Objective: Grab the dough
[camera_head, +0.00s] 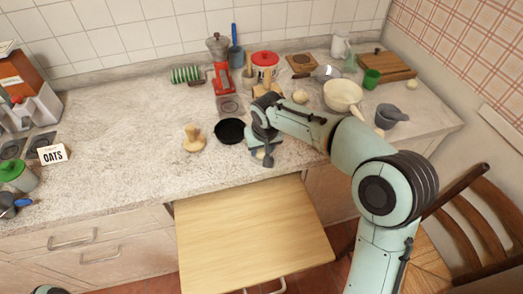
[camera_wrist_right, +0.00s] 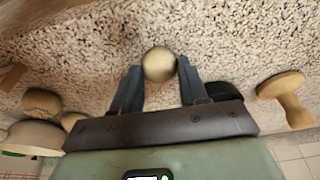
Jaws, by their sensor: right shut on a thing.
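The dough (camera_wrist_right: 159,65) is a small pale beige ball in the right wrist view. It sits between the two blue-grey fingertips of my right gripper (camera_wrist_right: 157,80), which is shut on it. In the head view my right gripper (camera_head: 265,157) is low over the front edge of the counter, and a little of the dough (camera_head: 260,155) shows there. I cannot tell whether the dough touches the counter. My left gripper is not in view.
A pulled-out wooden board (camera_head: 250,230) lies below the counter edge. A black disc (camera_head: 229,131) and a wooden press (camera_head: 194,139) are left of the gripper. A cream bowl (camera_head: 342,95) and a grey mortar (camera_head: 390,116) stand right. The counter's left middle is clear.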

